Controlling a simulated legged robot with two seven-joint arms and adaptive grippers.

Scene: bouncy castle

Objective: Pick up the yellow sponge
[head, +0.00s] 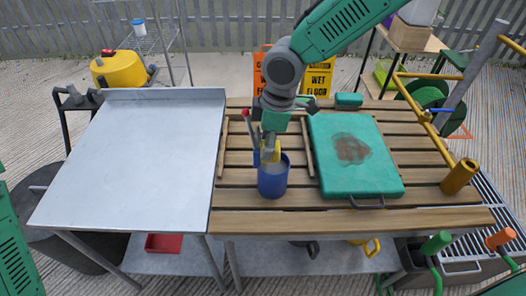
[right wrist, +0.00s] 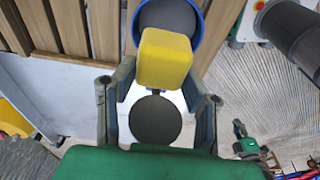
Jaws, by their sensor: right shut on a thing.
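The yellow sponge (head: 274,153) shows at the mouth of a blue cup (head: 273,182) that stands on the slatted wooden table. In the right wrist view the sponge (right wrist: 165,58) is a yellow block between the fingers, with the blue cup's rim (right wrist: 199,40) behind it. My right gripper (head: 270,143) points down over the cup and is shut on the sponge. The head view does not show clearly whether the sponge's lower end is still inside the cup. My left gripper is not in view.
A bare metal table (head: 135,155) is at left. A brass-coloured cylinder (head: 459,177) stands at the right edge.

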